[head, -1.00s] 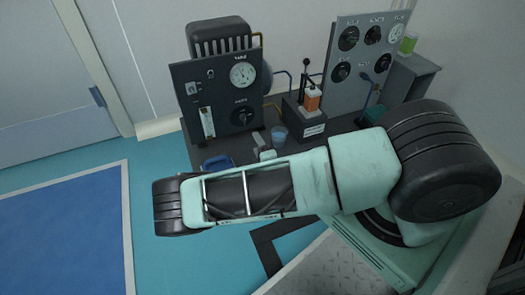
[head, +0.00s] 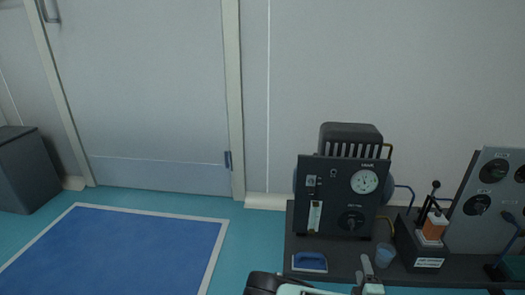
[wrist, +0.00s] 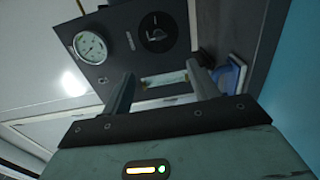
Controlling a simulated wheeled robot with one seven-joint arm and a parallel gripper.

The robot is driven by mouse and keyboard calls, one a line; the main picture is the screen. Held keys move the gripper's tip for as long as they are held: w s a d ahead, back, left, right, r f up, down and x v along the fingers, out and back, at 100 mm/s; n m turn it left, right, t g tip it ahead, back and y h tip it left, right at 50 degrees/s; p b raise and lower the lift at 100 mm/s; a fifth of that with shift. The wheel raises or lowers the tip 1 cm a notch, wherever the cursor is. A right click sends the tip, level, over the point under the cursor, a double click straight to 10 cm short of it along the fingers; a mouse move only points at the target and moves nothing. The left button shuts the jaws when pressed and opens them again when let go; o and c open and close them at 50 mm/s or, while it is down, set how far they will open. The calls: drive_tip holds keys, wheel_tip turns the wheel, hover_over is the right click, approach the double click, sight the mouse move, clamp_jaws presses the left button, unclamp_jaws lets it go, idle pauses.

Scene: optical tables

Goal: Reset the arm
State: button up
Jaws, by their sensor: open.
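My gripper (wrist: 160,82) is open in the wrist view, its two grey fingers spread apart with nothing held between them. A dark panel with a dial and a knob lies beyond the fingertips. Most of the arm is below the picture there.
The dark gauge unit (head: 338,200) stands on a dark bench (head: 335,245), with a blue item (head: 309,262) in front. An orange-topped device (head: 434,228) and a grey dial panel (head: 488,195) are to the right. A door (head: 145,90) and blue floor mat (head: 115,252) are at left.

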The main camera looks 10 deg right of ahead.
drive_tip(key=s+a+r+m+g+y+p, duration=0.1)
drive_tip(key=a+r+m+g+p, duration=0.1)
drive_tip(key=a+m+g, duration=0.45)
drive_tip(key=s+a+r+m+g+y+p, duration=0.1)
drive_tip(key=s+a+r+m+g+p, duration=0.2)
drive_tip(key=a, duration=0.7)
drive_tip(key=s+a+r+m+g+y+p, duration=0.1)
drive_tip(key=s+a+r+g+y, duration=0.15)
drive_tip(key=a+r, duration=0.45)
drive_tip(key=s+a+r+g+y+p, duration=0.1)
drive_tip(key=s+a+r+g+y, duration=0.3)
drive_tip(key=r, duration=0.6)
drive_tip(key=s+d+r+n+h+p, duration=0.1)
drive_tip(key=s+r, duration=0.3)
drive_tip(key=r, duration=0.3)
drive_tip(key=s+d+r+n+g+h+p, duration=0.1)
drive_tip(key=s+d+r, duration=0.1)
drive_tip(key=s+r, duration=0.35)
drive_tip(key=s+d+r+n+h+p, duration=0.1)
drive_tip(key=s+r, duration=0.2)
drive_tip(key=r, duration=0.6)
wheel_tip(320, 180, up, 37)
drive_tip(key=p, duration=3.8)
drive_tip(key=shift+w+a, duration=0.15)
